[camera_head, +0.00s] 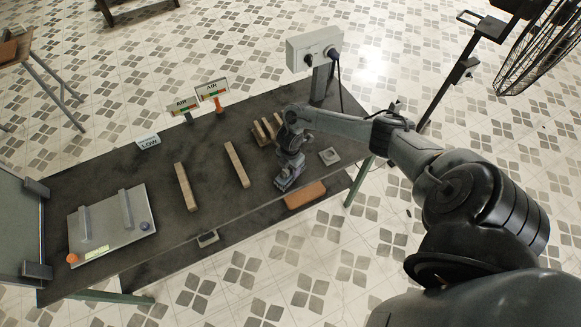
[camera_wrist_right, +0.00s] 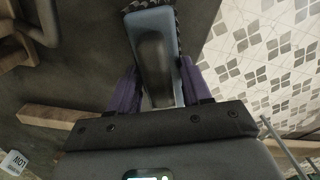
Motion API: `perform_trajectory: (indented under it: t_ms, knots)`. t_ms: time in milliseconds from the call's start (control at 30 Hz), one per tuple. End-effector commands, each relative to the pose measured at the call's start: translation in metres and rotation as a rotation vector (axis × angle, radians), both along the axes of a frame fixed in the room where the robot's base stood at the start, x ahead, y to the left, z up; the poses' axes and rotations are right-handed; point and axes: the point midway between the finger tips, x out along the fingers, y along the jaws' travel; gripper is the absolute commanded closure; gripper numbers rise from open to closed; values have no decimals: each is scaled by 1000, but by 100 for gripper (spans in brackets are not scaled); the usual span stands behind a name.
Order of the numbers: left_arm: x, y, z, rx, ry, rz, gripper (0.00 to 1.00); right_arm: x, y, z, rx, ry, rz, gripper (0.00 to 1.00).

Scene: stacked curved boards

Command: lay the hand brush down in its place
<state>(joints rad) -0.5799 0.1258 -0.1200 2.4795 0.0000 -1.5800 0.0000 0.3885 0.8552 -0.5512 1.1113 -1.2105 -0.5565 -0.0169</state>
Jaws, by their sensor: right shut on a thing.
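The hand brush (camera_wrist_right: 168,24) shows in the right wrist view as a blue-grey block with a dark raised grip along its middle. My right gripper (camera_wrist_right: 150,84) is shut on it, with a purple finger on each side. In the head view my right gripper (camera_head: 289,178) is low over the right part of the dark table (camera_head: 211,190), near its front edge. There the brush is mostly hidden by the gripper, and I cannot tell whether it touches the table. No marked place for the brush can be made out. My left gripper is not in view.
Two wooden bars (camera_head: 237,164) (camera_head: 185,187) lie apart on the table, with more bars (camera_head: 263,130) behind the gripper. A small grey block (camera_head: 329,156) lies to its right. A grey plate (camera_head: 111,224) lies left.

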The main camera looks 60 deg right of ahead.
Motion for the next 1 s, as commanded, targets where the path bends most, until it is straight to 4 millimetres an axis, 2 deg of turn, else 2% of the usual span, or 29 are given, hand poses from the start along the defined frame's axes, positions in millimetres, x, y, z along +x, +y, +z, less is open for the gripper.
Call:
perform_trajectory:
  t_ms: [700,733,900,1000]
  knots:
    - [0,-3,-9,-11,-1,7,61,0,0,-13,0,0,0,76]
    - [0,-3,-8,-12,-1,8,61,0,0,-12,0,0,0,47]
    - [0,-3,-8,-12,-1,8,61,0,0,-11,0,0,0,22]
    - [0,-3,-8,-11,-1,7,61,0,0,-11,0,0,0,22]
